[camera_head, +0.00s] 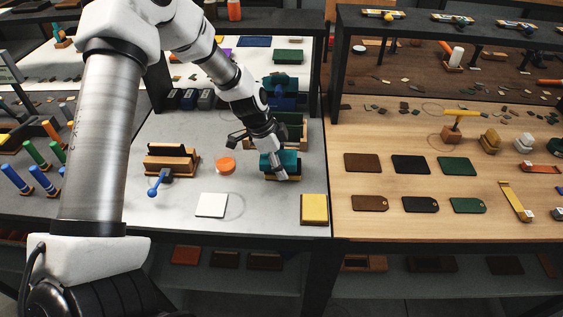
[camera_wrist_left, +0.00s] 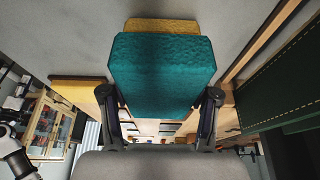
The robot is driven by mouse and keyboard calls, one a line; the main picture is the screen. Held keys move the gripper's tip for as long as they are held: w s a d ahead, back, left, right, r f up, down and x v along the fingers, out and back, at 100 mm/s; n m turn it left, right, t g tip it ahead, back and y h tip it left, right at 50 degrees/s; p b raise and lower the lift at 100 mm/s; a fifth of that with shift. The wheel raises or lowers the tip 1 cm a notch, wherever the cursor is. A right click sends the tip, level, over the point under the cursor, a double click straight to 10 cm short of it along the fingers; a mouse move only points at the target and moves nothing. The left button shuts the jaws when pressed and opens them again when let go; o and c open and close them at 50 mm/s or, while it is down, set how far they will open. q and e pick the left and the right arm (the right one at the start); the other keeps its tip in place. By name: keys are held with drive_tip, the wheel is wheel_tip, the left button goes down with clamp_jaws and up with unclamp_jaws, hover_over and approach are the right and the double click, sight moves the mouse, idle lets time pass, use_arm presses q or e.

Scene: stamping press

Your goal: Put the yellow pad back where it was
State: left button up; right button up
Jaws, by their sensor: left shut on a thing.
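The yellow pad (camera_head: 314,208) lies at the front right of the grey table, on a brown base. A yellow slab edge also shows at the left of the left wrist view (camera_wrist_left: 78,90); it may be the same pad. My left gripper (camera_head: 275,158) is shut on a teal block (camera_head: 270,163), behind and left of the pad. In the left wrist view the teal block (camera_wrist_left: 162,75) sits between the two fingers. A tan-yellow piece (camera_wrist_left: 162,25) shows beyond it; I cannot tell if they are joined. My right gripper is not in view.
A white pad (camera_head: 211,205), an orange disc (camera_head: 226,165) and a brown stand (camera_head: 171,160) with a blue-knobbed lever are on the grey table. A dark green block (camera_head: 289,130) is behind the gripper. The wooden table to the right holds rows of coloured plates.

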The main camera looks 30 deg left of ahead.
use_arm(q)
drive_tip(key=o, duration=1.4)
drive_tip(key=shift+f, duration=0.15)
drive_tip(key=shift+r+p, duration=0.3)
drive_tip(key=shift+r, duration=0.2)
drive_tip(key=v, duration=1.1)
drive_tip(key=shift+a+r, duration=0.15)
drive_tip(key=shift+r, duration=0.05)
